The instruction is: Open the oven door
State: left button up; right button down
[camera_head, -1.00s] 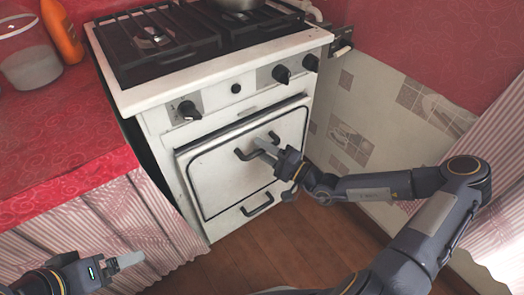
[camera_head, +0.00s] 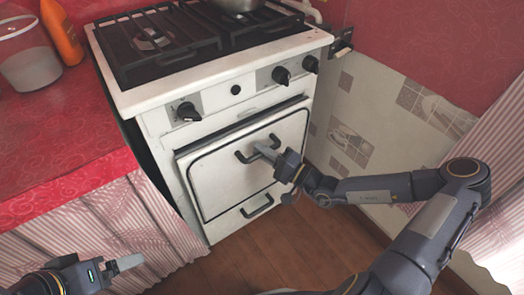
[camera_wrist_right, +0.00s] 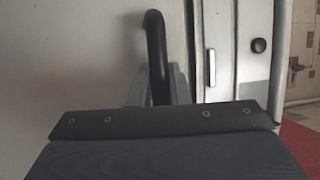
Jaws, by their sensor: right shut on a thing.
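The white oven door (camera_head: 215,190) is on the front of the stove, with a thin dark gap along its top edge; it looks slightly ajar, tilted out at the top. Its black handle (camera_head: 242,157) runs across the upper part of the door. My right gripper (camera_head: 265,151) is shut on this handle, hiding part of it. In the right wrist view the handle (camera_wrist_right: 156,45) stands up between the fingers, beside the pale door surface (camera_wrist_right: 70,60). My left gripper (camera_head: 126,264) is at the lower left, away from the stove; its finger opening is unclear.
Above the door are black knobs (camera_head: 281,75) and the hob grates (camera_head: 150,45). A lower drawer handle (camera_head: 257,205) is below. A red counter (camera_head: 60,140) stands left, a tiled wall (camera_head: 375,130) right. Wooden floor (camera_head: 270,240) in front is clear.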

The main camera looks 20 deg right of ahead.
jog(key=s+d+f+n+t+y+b, duration=0.1)
jog(key=s+d+f+y+b, duration=0.1)
jog(key=s+f, duration=0.4)
jog(key=s+d+f+n+y+b, duration=0.1)
jog(key=s+d+f+b, duration=0.3)
jog(key=s, duration=0.6)
notch_tip(320, 180, down, 3)
jog(key=shift+s+r+n+t+y+b, duration=0.15)
jog(key=shift+s+n+t+y+b, duration=0.2)
jog(key=shift+n+t+y+b, duration=0.05)
jog(key=c, duration=1.4)
grip_release()
jog(key=shift+o, duration=0.2)
jog(key=p+v, duration=0.1)
jog(key=v, duration=0.7)
